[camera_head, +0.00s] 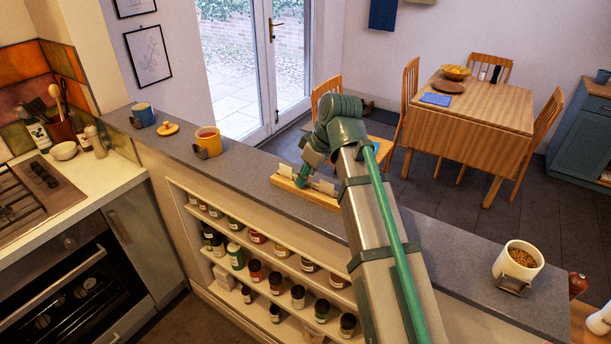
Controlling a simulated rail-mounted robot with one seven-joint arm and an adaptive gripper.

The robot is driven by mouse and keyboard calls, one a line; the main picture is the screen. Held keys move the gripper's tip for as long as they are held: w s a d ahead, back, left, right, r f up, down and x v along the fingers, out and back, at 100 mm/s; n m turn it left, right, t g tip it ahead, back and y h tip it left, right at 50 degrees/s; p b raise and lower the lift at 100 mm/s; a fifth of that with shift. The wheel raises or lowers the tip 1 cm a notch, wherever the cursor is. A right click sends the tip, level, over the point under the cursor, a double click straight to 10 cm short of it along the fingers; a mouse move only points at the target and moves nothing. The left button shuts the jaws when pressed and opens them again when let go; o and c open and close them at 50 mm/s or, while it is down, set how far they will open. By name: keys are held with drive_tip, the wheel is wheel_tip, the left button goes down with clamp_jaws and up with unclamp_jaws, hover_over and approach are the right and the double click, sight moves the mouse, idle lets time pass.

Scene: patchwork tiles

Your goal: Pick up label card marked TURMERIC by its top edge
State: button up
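A wooden card holder (320,200) lies on the grey counter ledge, near the middle of the head view. A small white card (285,171) stands at its left end, and another pale card (325,187) stands further right. The lettering is too small to read, so I cannot tell which card is marked TURMERIC. My gripper (301,181) points down at the holder, between these two cards. My arm comes in from the lower right and hides part of the holder. The fingertips are too small and too covered to show whether they are open or holding a card.
Spice jars (298,296) fill the shelves below. Bare ledge lies between the yellow mug and the holder.

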drive_tip(key=shift+r+p, duration=0.85)
drive_tip(key=shift+r, duration=0.35)
clamp_jaws()
idle(0.4)
drive_tip(key=shift+r, duration=0.1)
drive_tip(key=shift+r+p, duration=1.75)
drive_tip(key=shift+r, duration=0.65)
